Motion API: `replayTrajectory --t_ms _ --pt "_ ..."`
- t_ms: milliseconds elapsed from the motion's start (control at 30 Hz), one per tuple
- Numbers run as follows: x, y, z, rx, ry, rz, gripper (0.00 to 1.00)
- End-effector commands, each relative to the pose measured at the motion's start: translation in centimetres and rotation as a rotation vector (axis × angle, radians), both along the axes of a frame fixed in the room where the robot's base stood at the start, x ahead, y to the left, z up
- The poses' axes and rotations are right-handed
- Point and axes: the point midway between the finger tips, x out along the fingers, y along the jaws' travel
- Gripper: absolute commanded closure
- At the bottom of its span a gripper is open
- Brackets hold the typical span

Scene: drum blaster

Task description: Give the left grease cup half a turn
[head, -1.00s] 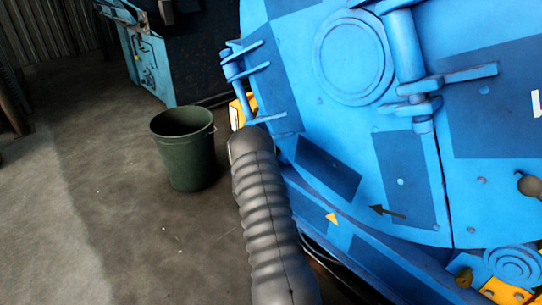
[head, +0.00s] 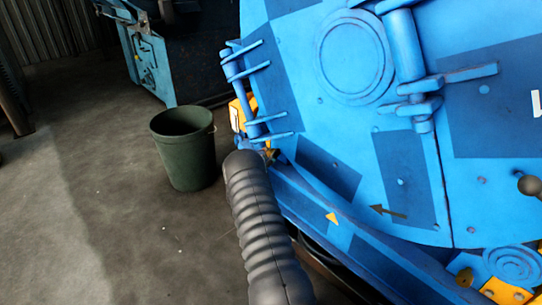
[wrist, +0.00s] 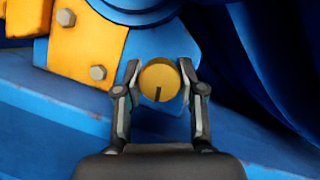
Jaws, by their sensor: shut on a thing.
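The left grease cup (wrist: 160,74) is a round brass cap with a dark line, which points almost straight down in the wrist view. My gripper (wrist: 160,82) is shut on it, with one finger on its left side and one on its right. The cup sits in front of a blue plate beside a yellow bolted bracket (wrist: 88,45). In the head view my dark ribbed arm covers most of this spot, and my fingers cannot be made out.
The big blue drum door (head: 300,50) with hinges and handles fills the right. A second brass cup (head: 464,277) sits at lower right by a yellow bracket. A green bucket (head: 185,158) stands on the floor to the left. Open floor lies around it.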

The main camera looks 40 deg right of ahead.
Motion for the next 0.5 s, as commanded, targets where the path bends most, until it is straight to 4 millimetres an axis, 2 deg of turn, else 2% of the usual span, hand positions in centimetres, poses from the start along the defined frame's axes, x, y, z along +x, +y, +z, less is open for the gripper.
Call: replayTrajectory --t_ms 200,500 --pt "-0.10 -0.07 -0.27 0.015 -0.157 -0.004 0.96" --pt "-0.07 -0.12 -0.23 0.026 -0.292 -0.004 0.96"
